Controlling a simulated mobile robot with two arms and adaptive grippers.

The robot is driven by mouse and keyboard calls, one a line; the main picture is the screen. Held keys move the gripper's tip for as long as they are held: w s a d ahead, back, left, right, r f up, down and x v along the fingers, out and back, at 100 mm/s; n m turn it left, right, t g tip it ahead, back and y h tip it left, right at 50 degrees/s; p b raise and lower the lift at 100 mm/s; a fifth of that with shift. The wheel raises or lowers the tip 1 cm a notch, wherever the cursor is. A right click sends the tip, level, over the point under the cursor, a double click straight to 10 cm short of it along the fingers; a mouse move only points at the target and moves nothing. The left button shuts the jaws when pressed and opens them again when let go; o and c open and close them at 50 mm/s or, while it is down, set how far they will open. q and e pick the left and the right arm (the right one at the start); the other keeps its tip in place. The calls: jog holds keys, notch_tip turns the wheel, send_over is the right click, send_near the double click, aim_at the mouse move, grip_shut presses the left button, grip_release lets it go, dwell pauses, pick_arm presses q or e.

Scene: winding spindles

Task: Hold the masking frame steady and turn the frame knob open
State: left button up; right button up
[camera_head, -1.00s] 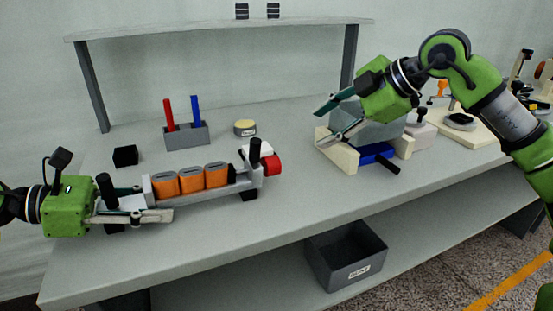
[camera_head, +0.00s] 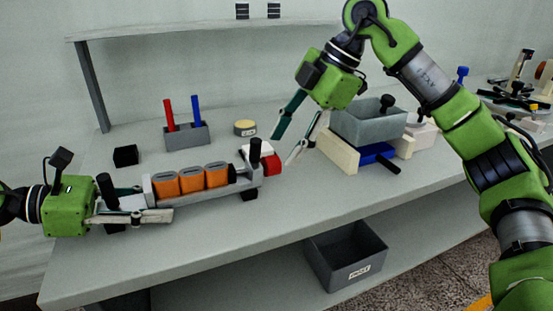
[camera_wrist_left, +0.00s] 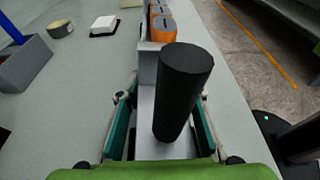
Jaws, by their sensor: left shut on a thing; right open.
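The masking frame (camera_head: 210,194) is a long grey fixture on the table, holding a row of orange blocks with grey tops (camera_head: 191,180). A black upright handle stands near each end. The red frame knob (camera_head: 273,164) is at its right end. My left gripper (camera_head: 150,203) is shut on the left end of the frame. In the left wrist view, its fingers lie either side of the grey bar (camera_wrist_left: 146,112), by the black handle (camera_wrist_left: 182,92). My right gripper (camera_head: 283,150) is open and empty, pointing down close to the red knob, apparently just above and right of it.
A grey bin (camera_head: 368,125) sits among cream blocks with a blue piece (camera_head: 376,152) to the right. A dark bin (camera_head: 345,256) is below.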

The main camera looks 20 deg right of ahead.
aim_at(278, 157)
jog(key=x, duration=0.5)
jog(key=c, duration=1.1)
